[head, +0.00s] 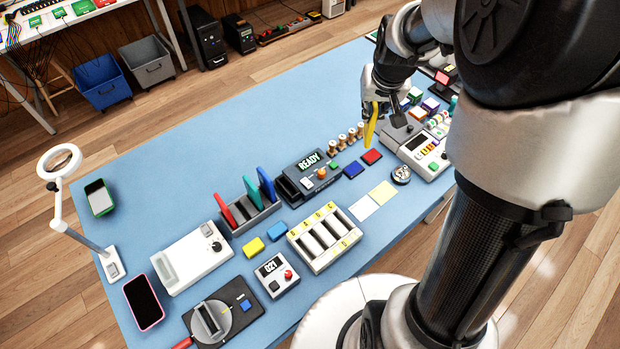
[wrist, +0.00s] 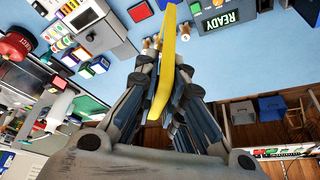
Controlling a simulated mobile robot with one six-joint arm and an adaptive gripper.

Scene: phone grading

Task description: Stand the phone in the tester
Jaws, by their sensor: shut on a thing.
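My gripper (head: 376,106) is shut on a thin yellow phone (head: 370,128) and holds it up in the air over the far right part of the blue table. In the wrist view the yellow phone (wrist: 166,50) stands nearly edge-on between the fingers (wrist: 164,72), so its faces are mostly hidden. The tester appears to be the dark unit (head: 325,184) with a green READY display and an open bay at its left end. It lies left of and nearer than the gripper, apart from the phone. Its READY display also shows in the wrist view (wrist: 219,21).
A rack (head: 262,217) with red, teal and blue phones stands beside the tester. Several copper-coloured spools (head: 342,141) stand behind it. Red and blue pads (head: 372,157) lie to its right. A white tray with slots (head: 340,255) lies in front. The table's (head: 250,120) far middle is clear.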

